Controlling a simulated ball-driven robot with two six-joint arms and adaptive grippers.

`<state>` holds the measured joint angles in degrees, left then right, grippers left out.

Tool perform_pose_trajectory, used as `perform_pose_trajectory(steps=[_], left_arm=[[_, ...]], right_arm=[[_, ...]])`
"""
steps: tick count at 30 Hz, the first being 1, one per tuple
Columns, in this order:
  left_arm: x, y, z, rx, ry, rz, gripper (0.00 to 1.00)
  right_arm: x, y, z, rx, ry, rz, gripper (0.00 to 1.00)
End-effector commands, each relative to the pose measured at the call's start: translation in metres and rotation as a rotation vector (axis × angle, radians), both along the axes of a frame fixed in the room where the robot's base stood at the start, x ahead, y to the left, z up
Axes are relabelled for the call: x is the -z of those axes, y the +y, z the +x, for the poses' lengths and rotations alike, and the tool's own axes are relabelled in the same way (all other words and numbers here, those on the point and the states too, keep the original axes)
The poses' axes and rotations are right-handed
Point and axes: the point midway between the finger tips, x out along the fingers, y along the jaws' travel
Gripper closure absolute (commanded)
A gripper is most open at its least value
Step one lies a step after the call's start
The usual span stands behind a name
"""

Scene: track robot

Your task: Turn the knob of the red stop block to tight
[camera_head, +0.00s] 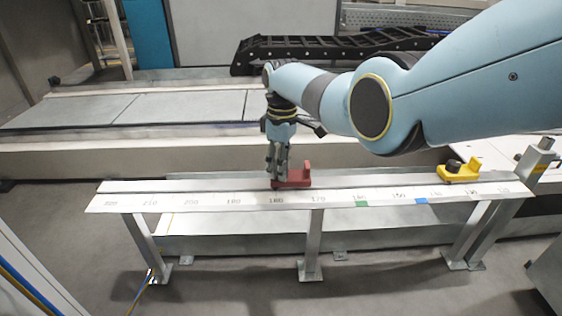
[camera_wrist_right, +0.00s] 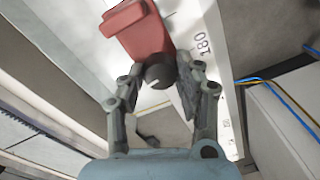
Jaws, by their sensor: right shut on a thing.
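The red stop block (camera_head: 296,178) sits on the numbered rail (camera_head: 236,198), near the 180 mark, in the head view. In the right wrist view the red block (camera_wrist_right: 143,32) is at the top, with its dark round knob (camera_wrist_right: 160,71) facing my gripper. A light pointer line shows on the knob; I cannot read its setting. My right gripper (camera_head: 275,180) reaches down to the block's left end. In the wrist view the right gripper (camera_wrist_right: 160,84) has its fingers on either side of the knob, shut on it. My left gripper is not in view.
A yellow stop block (camera_head: 459,170) with a dark knob sits farther right on the rail. Green (camera_head: 361,203) and blue (camera_head: 421,201) marks lie on the scale between them. A black cable chain (camera_head: 330,46) runs behind. The rail left of the red block is clear.

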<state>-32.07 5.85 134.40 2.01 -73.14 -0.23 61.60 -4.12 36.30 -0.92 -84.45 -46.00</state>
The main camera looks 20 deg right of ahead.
Motion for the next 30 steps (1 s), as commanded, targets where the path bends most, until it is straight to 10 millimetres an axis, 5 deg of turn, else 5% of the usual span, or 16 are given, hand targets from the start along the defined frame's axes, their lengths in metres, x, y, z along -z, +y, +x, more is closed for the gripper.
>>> perform_pose_trajectory(steps=[30], left_arm=[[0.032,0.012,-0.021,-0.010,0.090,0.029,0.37]], right_arm=[[-0.001,-0.001,-0.001,0.965,-0.001,0.000,0.99]])
